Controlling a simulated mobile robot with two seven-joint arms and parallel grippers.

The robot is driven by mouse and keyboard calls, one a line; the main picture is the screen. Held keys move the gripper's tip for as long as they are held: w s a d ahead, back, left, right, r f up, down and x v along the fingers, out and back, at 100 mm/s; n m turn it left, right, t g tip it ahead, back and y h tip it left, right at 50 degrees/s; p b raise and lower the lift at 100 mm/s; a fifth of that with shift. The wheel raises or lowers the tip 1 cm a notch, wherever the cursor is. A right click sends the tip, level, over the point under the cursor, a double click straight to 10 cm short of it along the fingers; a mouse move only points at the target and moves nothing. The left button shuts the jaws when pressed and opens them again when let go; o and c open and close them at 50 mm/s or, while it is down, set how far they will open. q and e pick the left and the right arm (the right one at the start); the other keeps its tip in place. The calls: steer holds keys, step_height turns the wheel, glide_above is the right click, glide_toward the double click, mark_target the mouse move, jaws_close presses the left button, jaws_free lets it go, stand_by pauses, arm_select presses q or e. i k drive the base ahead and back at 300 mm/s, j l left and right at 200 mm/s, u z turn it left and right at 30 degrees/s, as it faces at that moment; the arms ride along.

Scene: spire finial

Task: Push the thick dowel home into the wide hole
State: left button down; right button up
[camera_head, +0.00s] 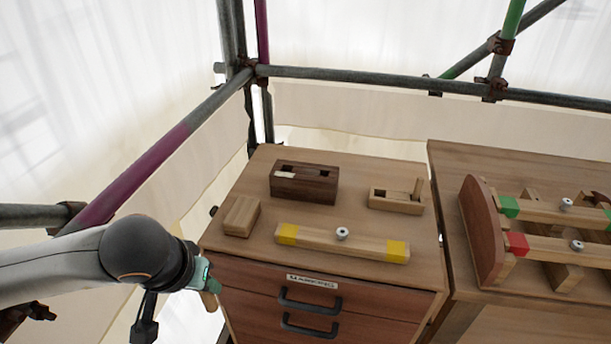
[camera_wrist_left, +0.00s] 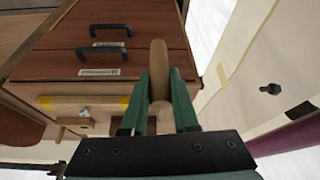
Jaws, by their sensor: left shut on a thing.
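My left gripper (camera_head: 207,284) is at the left of the cabinet, beside its drawer fronts and apart from it. In the left wrist view its green fingers (camera_wrist_left: 160,88) are shut on a thick, round-ended wooden dowel (camera_wrist_left: 158,62), which sticks out past the fingertips. In the head view only a small part of the dowel (camera_head: 210,301) shows below the gripper. A dark brown block (camera_head: 318,187) with dark openings in its top and a pale label stands on the cabinet top. I cannot tell which opening is the wide hole. My right gripper is not in view.
The cabinet top (camera_head: 255,180) also holds a small light block (camera_head: 241,216), a yellow-ended bar (camera_head: 360,245) with a knob, and a slotted light block (camera_head: 391,203). Drawer handles (camera_head: 310,301) stick out in front. Scaffold tubes (camera_head: 150,160) run at the left. A second table (camera_head: 450,165) is at the right.

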mark_target(288, 181)
steer(key=i+j+z, duration=0.2)
steer(key=z, duration=0.2)
steer(key=i+j+z, duration=0.1)
steer(key=j+z, duration=0.25)
steer(key=i+j, duration=0.1)
steer(key=i, duration=0.25)
